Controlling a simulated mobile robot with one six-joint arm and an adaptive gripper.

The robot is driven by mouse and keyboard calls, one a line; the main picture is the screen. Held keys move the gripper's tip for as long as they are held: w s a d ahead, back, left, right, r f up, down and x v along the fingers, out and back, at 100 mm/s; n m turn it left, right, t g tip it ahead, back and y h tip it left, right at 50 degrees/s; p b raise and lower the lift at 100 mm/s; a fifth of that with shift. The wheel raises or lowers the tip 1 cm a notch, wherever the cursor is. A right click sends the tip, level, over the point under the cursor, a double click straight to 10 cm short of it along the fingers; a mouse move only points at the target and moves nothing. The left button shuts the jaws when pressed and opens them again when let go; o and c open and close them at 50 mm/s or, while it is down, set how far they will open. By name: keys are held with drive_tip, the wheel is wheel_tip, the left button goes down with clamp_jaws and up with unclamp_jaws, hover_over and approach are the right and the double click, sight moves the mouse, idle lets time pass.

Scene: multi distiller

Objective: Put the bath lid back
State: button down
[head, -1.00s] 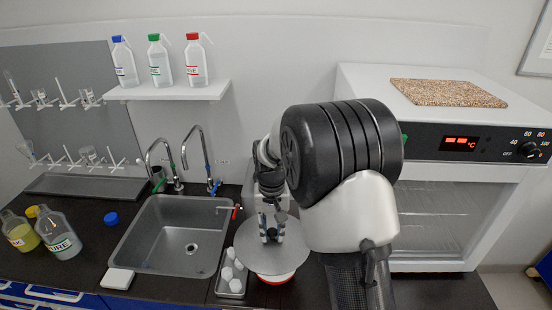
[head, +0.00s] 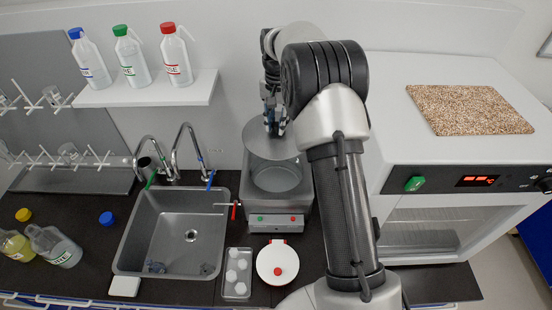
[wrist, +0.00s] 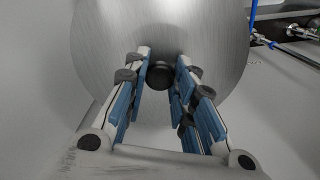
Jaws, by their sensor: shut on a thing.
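The bath lid (head: 290,148) is a round, flat, brushed-metal disc. My gripper (head: 275,128) is shut on the lid's black knob, and the lid hangs over the rear part of the well. The front part of the well shows uncovered. In the wrist view the lid (wrist: 160,30) fills the top, with its dark knob between the blue finger pads of my gripper (wrist: 160,82).
A white round dish with a red knob (head: 276,262) stands in front of the bath. A tray of white pieces (head: 237,285) is left of it. The sink (head: 170,230) with taps is further left. A white oven (head: 440,180) stands right, behind my arm.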

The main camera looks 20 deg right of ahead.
wheel_tip(320, 180, down, 16)
drive_tip(key=shift+f, duration=0.25)
idle(0.3)
drive_tip(key=shift+f+b, duration=0.55)
drive_tip(key=shift+f, duration=0.05)
drive_tip(key=c, duration=1.3)
unclamp_jaws()
drive_tip(key=shift+c, duration=0.2)
